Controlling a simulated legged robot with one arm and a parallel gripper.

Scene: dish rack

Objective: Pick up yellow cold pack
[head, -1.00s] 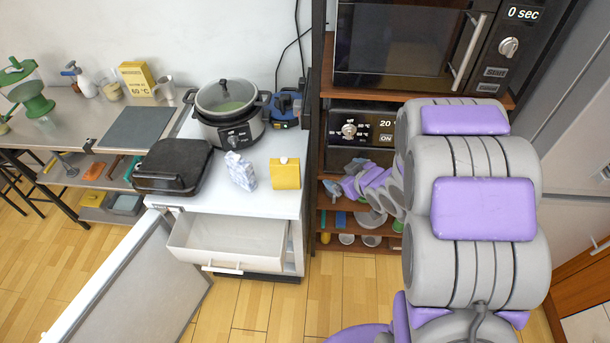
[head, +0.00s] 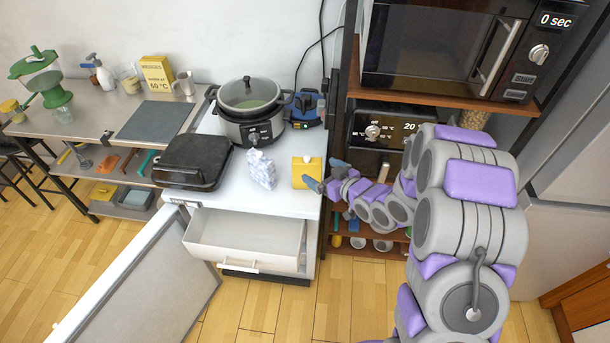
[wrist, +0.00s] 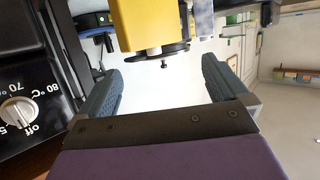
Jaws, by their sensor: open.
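A yellow block-like pack (head: 306,173) with a small round spot on its face stands on the white counter. I take it for the yellow cold pack. My gripper (head: 328,176) is open, just to the right of it at about its height. In the wrist view, a yellow body (wrist: 150,25) fills the top centre, ahead of my two blue-grey fingers (wrist: 160,88), with a dark disc at its lower end. Nothing is between the fingers. I see no contact with the yellow pack.
A white and blue patterned pack (head: 262,170) stands left of the yellow one. A slow cooker (head: 250,108), a black grill (head: 193,161) and a blue device (head: 305,108) share the counter. An open drawer (head: 245,238) juts out below. The brown shelf unit (head: 345,85) stands close on the right.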

